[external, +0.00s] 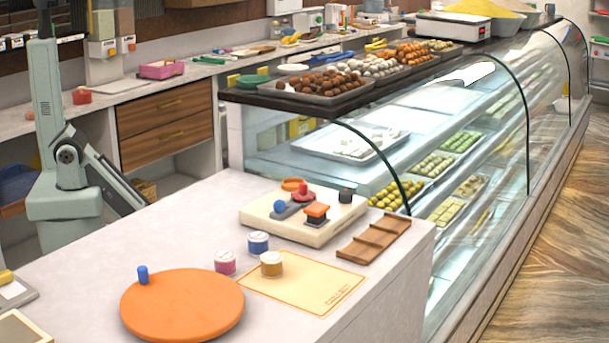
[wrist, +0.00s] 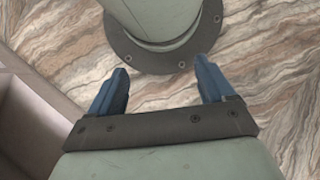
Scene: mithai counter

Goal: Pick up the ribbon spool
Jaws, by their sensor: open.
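Three small cylinders with pale ends and coloured bands look like ribbon spools, though I cannot tell for sure: a pink one (external: 225,263), a blue one (external: 258,243) and a gold one (external: 271,264). They stand upright close together on the counter in the external view. The gold one is on the cream-orange mat (external: 318,288). My gripper (wrist: 166,82) is open and empty in the wrist view, above the wood-patterned floor by my own base. In the external view my arm is folded at the left, and my gripper is not visible there.
A cream block (external: 340,217) with coloured knobs and a brown wooden tray (external: 375,240) lie behind the spools. The glass display case (external: 480,130) borders the right. The counter's left middle is clear.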

